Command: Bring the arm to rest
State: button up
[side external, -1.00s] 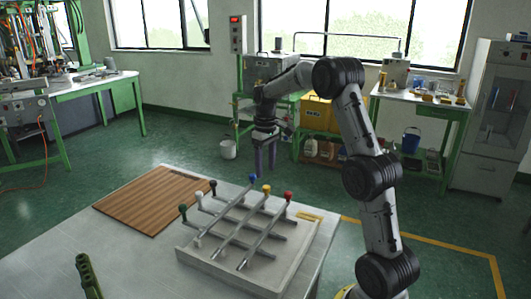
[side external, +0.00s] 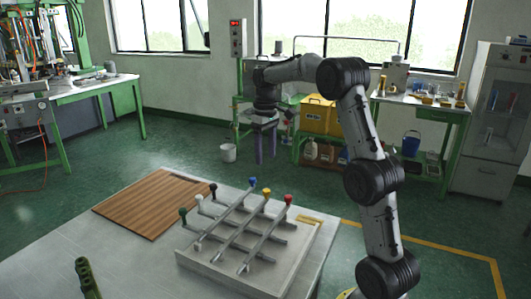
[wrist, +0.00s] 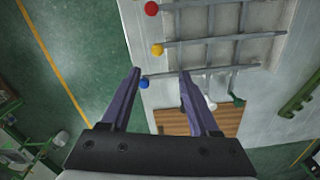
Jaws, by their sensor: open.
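My gripper (side external: 266,145) hangs in the air above and behind the table's far edge, pointing down, with nothing between its fingers. In the wrist view my gripper (wrist: 160,72) shows two purple fingers set apart, and it is open. Below it is a grid of grey rods with coloured ball ends on a pale tray (side external: 285,278). The balls are blue (side external: 252,181), yellow (side external: 266,191), red (side external: 288,198), black (side external: 213,187), white (side external: 199,198) and green (side external: 182,212). The blue ball (wrist: 144,84) appears between the fingertips in the wrist view, well below them.
A brown wooden board (side external: 150,203) lies on the white table (side external: 120,262), left of the tray. A green perforated bar (side external: 88,278) stands at the front left. Behind are a yellow box (side external: 320,117), a white bucket (side external: 228,152) and green workbenches. The air around my gripper is clear.

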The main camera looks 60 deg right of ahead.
jog(key=shift+a, duration=0.1)
jog(key=s+a+r+n+t, duration=0.2)
jog(key=s+a+r, duration=0.3)
jog(key=a, duration=0.4)
jog(key=s+a+r+n+t, duration=0.1)
jog(key=s+a+r, duration=0.1)
jog(key=a+r, duration=0.55)
jog(key=s+a+f+t, duration=0.1)
jog(key=s+a+f, duration=0.3)
jog(key=s, duration=0.3)
jog(key=s+a+f+t, duration=0.1)
jog(key=s+a+f, duration=0.4)
jog(key=s+f, duration=0.2)
jog(key=shift+s+a+t, duration=0.25)
jog(key=shift+s+t, duration=0.05)
jog(key=shift+s, duration=0.3)
